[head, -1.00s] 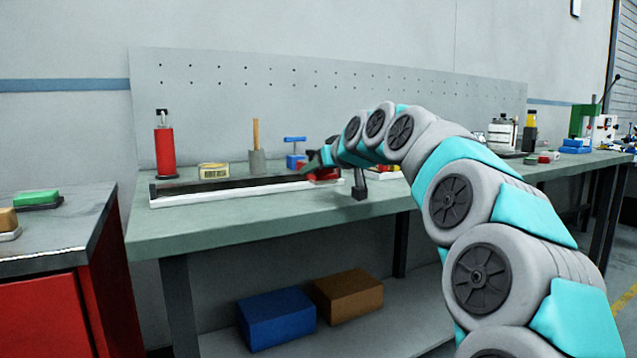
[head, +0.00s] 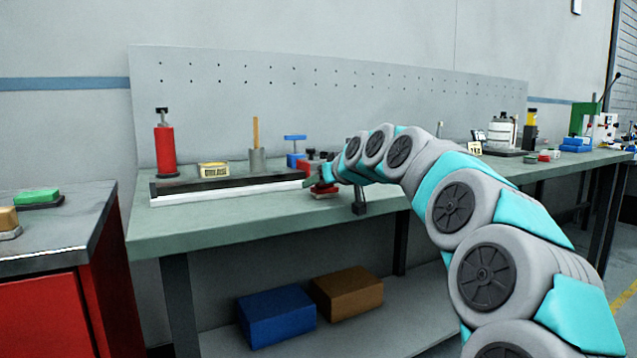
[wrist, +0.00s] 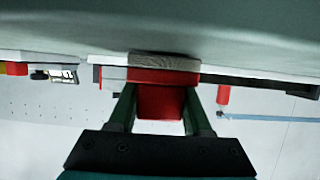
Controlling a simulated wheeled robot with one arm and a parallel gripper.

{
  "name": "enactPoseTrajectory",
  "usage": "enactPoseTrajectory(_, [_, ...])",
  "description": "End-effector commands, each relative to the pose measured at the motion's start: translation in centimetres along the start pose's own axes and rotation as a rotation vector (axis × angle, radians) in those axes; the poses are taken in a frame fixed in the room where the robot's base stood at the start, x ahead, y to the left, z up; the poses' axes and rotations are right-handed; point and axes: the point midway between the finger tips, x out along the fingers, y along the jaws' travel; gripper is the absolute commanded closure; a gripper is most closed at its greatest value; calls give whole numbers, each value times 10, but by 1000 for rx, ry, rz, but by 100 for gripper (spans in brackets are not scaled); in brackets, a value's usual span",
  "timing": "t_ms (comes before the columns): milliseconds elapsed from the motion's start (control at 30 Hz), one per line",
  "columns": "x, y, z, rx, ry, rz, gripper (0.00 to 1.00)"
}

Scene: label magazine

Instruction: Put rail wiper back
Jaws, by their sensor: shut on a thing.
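The rail wiper, a red block with a grey pad, shows in the head view (head: 323,190) just past the right end of the long dark rail with a white front edge (head: 225,192). In the wrist view the wiper (wrist: 162,75) sits between both fingers, its grey pad facing the green bench top. My gripper (head: 327,181) is shut on the wiper, low over the bench; it also shows in the wrist view (wrist: 160,92). I cannot tell whether the pad touches the bench. The wiper's resting place is not clearly identifiable.
A small black post (head: 359,203) is at the bench's front edge, right of my gripper. The bench front (head: 250,215) is clear.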

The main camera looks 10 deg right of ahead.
Motion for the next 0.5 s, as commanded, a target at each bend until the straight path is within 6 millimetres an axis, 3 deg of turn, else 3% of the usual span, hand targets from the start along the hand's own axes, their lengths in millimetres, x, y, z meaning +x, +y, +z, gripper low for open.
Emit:
enactPoseTrajectory(167, [2,0,4,0,0,0,100])
enactPoseTrajectory(200, [2,0,4,0,0,0,48])
enactPoseTrajectory(433, [2,0,3,0,0,0,23])
enactPoseTrajectory(500, [2,0,3,0,0,0,21])
